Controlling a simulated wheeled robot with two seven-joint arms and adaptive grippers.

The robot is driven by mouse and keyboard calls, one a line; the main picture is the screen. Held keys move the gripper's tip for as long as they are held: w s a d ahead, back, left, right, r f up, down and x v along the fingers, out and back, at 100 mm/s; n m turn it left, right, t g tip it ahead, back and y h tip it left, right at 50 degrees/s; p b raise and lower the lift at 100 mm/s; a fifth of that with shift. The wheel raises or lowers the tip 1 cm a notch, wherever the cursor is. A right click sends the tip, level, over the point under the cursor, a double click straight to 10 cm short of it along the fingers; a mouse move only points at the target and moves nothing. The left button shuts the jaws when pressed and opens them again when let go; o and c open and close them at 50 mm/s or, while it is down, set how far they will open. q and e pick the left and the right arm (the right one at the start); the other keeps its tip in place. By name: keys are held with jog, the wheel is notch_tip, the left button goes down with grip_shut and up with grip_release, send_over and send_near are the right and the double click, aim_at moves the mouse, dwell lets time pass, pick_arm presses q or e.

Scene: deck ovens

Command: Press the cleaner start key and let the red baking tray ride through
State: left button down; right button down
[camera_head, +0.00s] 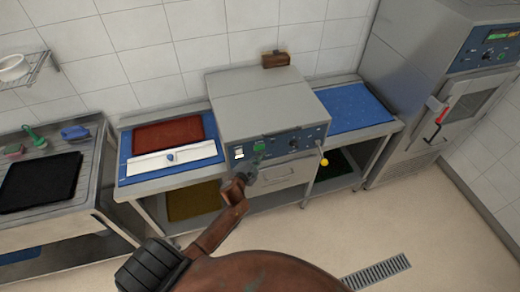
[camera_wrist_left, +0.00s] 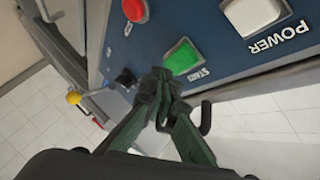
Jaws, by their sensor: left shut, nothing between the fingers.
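The cleaner (camera_head: 265,97) is a grey box with a dark blue control panel. Its green start key (camera_head: 259,146) is on the panel; in the left wrist view the key (camera_wrist_left: 183,56) is large, with a START label beside it. The red baking tray (camera_head: 168,132) lies flat on the blue infeed surface (camera_head: 126,166) left of the cleaner, behind a white bar with a blue knob. My left gripper (camera_head: 251,170) is shut and empty in front of the panel. Its fingertips (camera_wrist_left: 162,84) are close below the key; I cannot tell if they touch. The right gripper is out of view.
A white POWER switch (camera_wrist_left: 252,13) and a red button (camera_wrist_left: 134,9) flank the key. A yellow-knobbed lever (camera_head: 323,161) sticks out at the cleaner's right front. The blue outfeed surface (camera_head: 350,107) is empty. A sink counter with a black tray (camera_head: 40,181) stands left, an oven right.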

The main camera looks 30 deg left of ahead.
pick_arm(q)
jog(key=shift+w+a, duration=0.1)
jog(key=shift+w+a, duration=0.2)
dwell(0.4)
